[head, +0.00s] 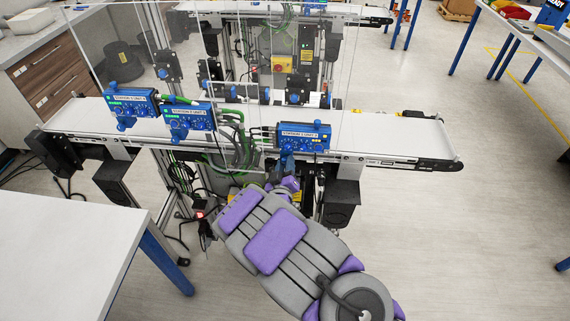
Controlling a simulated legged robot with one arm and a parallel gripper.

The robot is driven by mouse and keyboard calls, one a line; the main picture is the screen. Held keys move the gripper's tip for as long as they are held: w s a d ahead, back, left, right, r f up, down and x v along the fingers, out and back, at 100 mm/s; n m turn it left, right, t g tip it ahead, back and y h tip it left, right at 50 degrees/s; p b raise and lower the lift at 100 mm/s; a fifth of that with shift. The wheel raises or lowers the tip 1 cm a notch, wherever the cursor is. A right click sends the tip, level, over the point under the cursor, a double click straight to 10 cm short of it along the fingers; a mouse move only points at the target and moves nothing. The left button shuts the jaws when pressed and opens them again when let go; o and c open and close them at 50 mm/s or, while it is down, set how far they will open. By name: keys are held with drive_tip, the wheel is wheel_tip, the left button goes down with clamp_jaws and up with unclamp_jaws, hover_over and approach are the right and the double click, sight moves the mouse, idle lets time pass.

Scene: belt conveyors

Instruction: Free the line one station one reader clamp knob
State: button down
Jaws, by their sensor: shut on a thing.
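Three blue reader boxes are mounted along the near edge of the front conveyor. The right reader (303,137) has a white label that seems to name a station and line, but its number is too small to read surely. A blue clamp knob (287,160) is below that reader, at the conveyor's side rail. My gripper (288,176), at the end of my grey and purple arm, reaches up to this knob from below. It is shut on the knob; its fingertips are small and partly hidden by my arm.
The left reader (130,103) and middle reader (189,117) sit further left on the front conveyor (390,130). Green and grey cables (235,140) hang between the middle and right readers. A white table (70,255) is at the lower left.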

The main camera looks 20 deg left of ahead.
drive_tip(key=shift+a+n, duration=0.15)
drive_tip(key=shift+n, duration=1.75)
drive_tip(key=c, duration=0.8)
unclamp_jaws()
drive_tip(key=shift+a, duration=0.2)
drive_tip(key=shift+d, duration=0.1)
drive_tip(key=shift+s+d, duration=0.1)
drive_tip(key=shift+s+d+p, duration=0.2)
drive_tip(key=shift+s+p, duration=0.1)
drive_tip(key=shift+s, duration=0.2)
drive_tip(key=p+v, duration=0.1)
drive_tip(key=v, duration=1.5)
